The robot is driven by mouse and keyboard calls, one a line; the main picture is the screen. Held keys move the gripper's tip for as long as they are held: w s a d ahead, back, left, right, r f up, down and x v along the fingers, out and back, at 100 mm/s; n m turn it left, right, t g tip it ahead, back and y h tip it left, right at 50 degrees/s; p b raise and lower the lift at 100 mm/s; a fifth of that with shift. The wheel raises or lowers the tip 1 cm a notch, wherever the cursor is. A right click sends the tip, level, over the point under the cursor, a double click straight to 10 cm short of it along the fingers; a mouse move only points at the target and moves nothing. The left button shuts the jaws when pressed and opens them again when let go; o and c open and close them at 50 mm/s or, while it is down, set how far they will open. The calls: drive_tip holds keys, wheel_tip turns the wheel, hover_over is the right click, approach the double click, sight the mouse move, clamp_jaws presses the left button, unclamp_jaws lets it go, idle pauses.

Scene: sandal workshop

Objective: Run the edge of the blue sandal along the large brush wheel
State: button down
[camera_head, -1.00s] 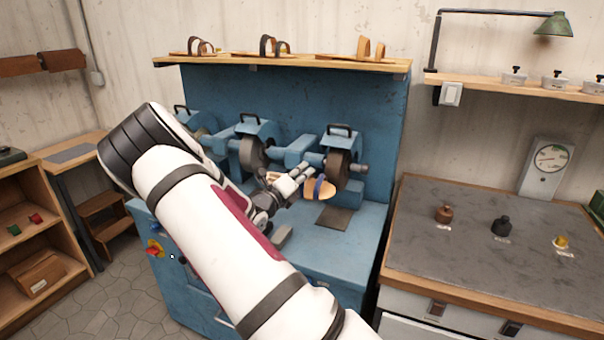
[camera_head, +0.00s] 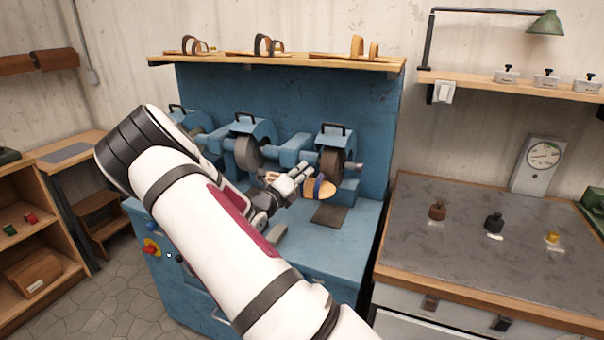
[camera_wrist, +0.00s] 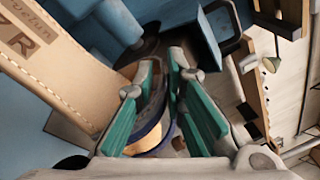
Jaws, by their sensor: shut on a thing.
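The blue sandal (camera_head: 322,189) has a tan sole and a blue strap. My gripper (camera_head: 304,175) is shut on it and holds it above the machine's bench, in front of the right-hand wheel (camera_head: 331,162). In the wrist view, the sandal's blue strap (camera_wrist: 151,138) shows between the teal-padded fingers of my gripper (camera_wrist: 166,70). A dark wheel (camera_wrist: 137,54) lies just beyond the fingertips there. A middle wheel (camera_head: 246,154) stands further left on the machine. I cannot tell which wheel is the large brush, or whether the sandal touches one.
The blue machine (camera_head: 359,222) has a shelf (camera_head: 280,63) of sandals above it. A dark pad (camera_head: 328,215) lies on its bench below the sandal. In the wrist view, a tan stitched panel (camera_wrist: 52,65) fills the left.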

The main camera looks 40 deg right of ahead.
sight(319, 180)
drive_tip(key=shift+s+d+r+p, duration=0.1)
drive_tip(key=shift+s+d+p, duration=0.05)
drive_tip(key=shift+s+p, duration=0.15)
idle(0.4)
drive_tip(key=shift+s+d, duration=0.1)
drive_tip(key=shift+s, duration=0.2)
drive_tip(key=shift+s+d+p, duration=0.25)
drive_tip(key=shift+s+p, duration=0.25)
drive_tip(key=shift+p, duration=0.05)
drive_tip(key=shift+s+d+p, duration=0.2)
drive_tip(key=shift+s+p, duration=0.3)
drive_tip(key=shift+p, duration=0.05)
idle(1.1)
drive_tip(key=shift+s+d+p, duration=0.15)
drive_tip(key=shift+s+p, duration=0.15)
drive_tip(key=shift+s+d, duration=0.1)
drive_tip(key=shift+s, duration=0.25)
drive_tip(key=shift+s+d+p, duration=0.15)
drive_tip(key=shift+s+p, duration=0.05)
drive_tip(key=shift+p, duration=0.2)
idle(0.7)
drive_tip(key=shift+s+d, duration=0.15)
drive_tip(key=shift+s, duration=0.15)
drive_tip(key=shift+s+d+p, duration=0.2)
drive_tip(key=shift+s+p, duration=0.2)
drive_tip(key=shift+p, duration=0.1)
drive_tip(key=shift+s+d, duration=0.15)
drive_tip(key=shift+s, duration=0.2)
